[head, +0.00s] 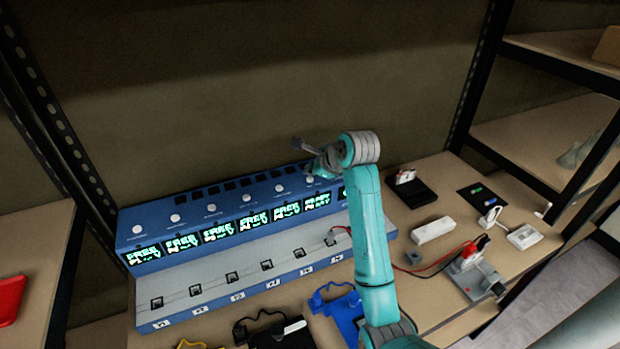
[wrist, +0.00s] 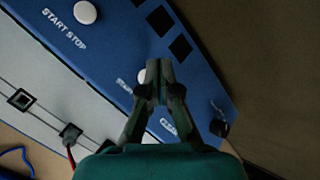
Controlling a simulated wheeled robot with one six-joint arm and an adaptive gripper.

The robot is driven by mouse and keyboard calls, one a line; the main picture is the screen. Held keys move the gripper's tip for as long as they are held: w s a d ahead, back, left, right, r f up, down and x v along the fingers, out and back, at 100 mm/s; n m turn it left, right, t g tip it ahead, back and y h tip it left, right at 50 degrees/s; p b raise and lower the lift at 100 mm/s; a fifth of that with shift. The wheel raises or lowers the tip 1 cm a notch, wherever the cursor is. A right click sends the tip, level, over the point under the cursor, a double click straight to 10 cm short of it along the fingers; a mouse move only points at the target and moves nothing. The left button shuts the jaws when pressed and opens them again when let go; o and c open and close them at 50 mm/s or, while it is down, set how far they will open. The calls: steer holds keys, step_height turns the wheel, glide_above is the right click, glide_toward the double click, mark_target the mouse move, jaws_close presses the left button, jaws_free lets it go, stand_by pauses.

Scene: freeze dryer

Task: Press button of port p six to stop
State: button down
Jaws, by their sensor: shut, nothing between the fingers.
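The blue freeze dryer panel (head: 190,200) has a row of white buttons above lit screens. Toward the right end of the row, a white button (head: 309,179) stands just beside my gripper (head: 318,167). In the wrist view my gripper (wrist: 158,70) is shut and empty, its fingertips close to a white button (wrist: 141,91) that they partly cover, along with its label. I cannot tell whether they touch. Below this button, a port (wrist: 70,131) holds a red cable. A fully visible button (wrist: 85,12) labelled START STOP lies at upper left.
My arm crosses the right end of the panel and hides screens there. A white block (head: 433,230), a black stand (head: 412,190) and a red-cabled device (head: 470,270) lie on the table at right. Black and blue items lie in front. A dark knob (wrist: 219,127) sits at the panel's end.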

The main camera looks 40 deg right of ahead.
mark_target(311, 180)
steer(key=shift+r, duration=0.1)
steer(key=shift+r, duration=2.9)
